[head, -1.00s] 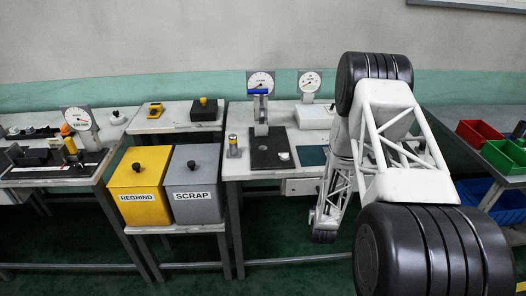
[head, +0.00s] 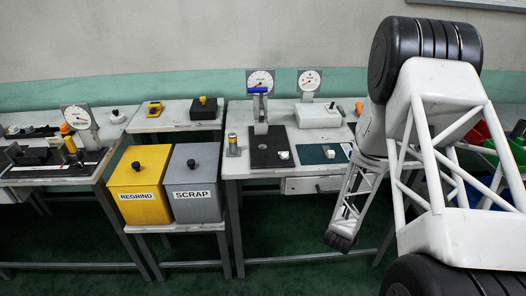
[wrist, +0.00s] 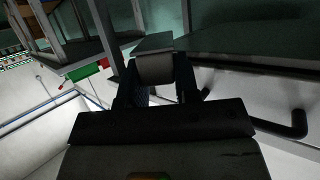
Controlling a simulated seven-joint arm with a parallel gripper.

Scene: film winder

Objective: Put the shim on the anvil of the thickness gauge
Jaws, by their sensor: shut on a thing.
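In the wrist view my gripper (wrist: 157,78) has its two dark fingers closed on a grey piece (wrist: 155,66) with a flat top. I cannot tell for certain that this is the shim. Two dial gauges stand on the middle bench: one with a blue bar (head: 257,91) over a black plate (head: 264,157), and one with a round dial (head: 309,82) behind a white box. The dial lettering is too small to read. I cannot clearly make out an anvil surface.
A white knob-like piece (head: 284,155) is on the black plate. The yellow REGRIND bin (head: 140,184) and grey SCRAP bin (head: 193,182) are further left.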

